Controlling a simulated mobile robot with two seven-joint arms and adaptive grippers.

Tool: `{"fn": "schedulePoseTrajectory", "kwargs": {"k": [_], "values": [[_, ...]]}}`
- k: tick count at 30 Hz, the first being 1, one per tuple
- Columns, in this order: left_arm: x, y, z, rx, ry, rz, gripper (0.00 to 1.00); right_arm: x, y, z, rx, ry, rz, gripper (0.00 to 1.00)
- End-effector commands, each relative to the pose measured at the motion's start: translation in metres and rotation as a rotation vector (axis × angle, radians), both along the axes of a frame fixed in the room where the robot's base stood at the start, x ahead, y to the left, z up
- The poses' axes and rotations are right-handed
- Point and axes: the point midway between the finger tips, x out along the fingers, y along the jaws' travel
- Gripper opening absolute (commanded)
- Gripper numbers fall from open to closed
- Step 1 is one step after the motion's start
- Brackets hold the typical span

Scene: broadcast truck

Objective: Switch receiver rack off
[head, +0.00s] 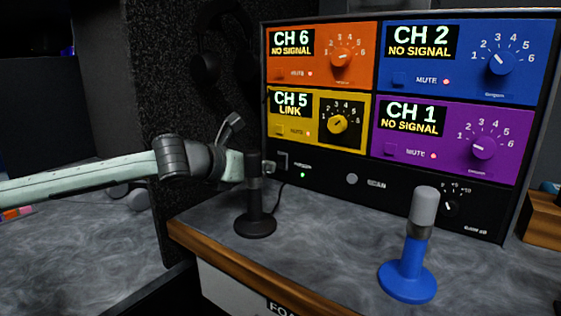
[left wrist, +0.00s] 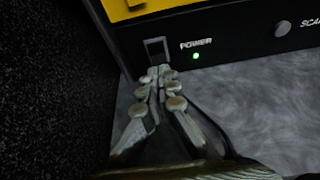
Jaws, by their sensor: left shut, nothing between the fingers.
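The receiver rack (head: 320,172) is a black unit with orange, blue, yellow and purple channel panels. Its displays are lit; CH 5 reads LINK and the others read NO SIGNAL. The power switch (left wrist: 156,50) is at the rack's lower left, left of the POWER label. The green power light (left wrist: 196,56) is lit. My left gripper (left wrist: 158,72) is shut and empty, its fingertips at the lower edge of the switch; I cannot tell if they touch. In the head view, the black microphone partly hides this gripper. My right gripper is not in view.
A black microphone (head: 255,205) stands on the grey counter (head: 320,245) in front of my left gripper. A blue microphone (head: 408,270) stands further right. A dark textured wall (left wrist: 50,90) is close on the left. Headphones (head: 207,65) hang on it.

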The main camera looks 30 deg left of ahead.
Motion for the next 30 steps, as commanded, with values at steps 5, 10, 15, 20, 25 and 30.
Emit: {"fn": "schedulePoseTrajectory", "kwargs": {"k": [5,10,15,20,25,30], "values": [[0.0,0.0,0.0001,0.0,0.0,0.0,0.0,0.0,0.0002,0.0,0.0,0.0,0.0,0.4],[0.0004,0.0002,0.0001,-0.001,-0.001,0.0,0.0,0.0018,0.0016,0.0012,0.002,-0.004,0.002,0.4],[0.0024,0.0011,0.0,-0.002,-0.003,0.003,0.0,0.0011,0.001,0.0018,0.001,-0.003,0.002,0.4],[0.0043,0.002,-0.0011,-0.003,-0.002,0.005,0.0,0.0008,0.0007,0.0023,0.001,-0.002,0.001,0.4],[0.0068,0.0024,-0.0013,-0.002,-0.005,0.006,0.0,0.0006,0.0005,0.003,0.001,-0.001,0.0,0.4],[0.0092,0.0028,-0.0026,-0.002,-0.004,0.007,0.0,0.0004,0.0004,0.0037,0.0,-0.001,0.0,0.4]]}}
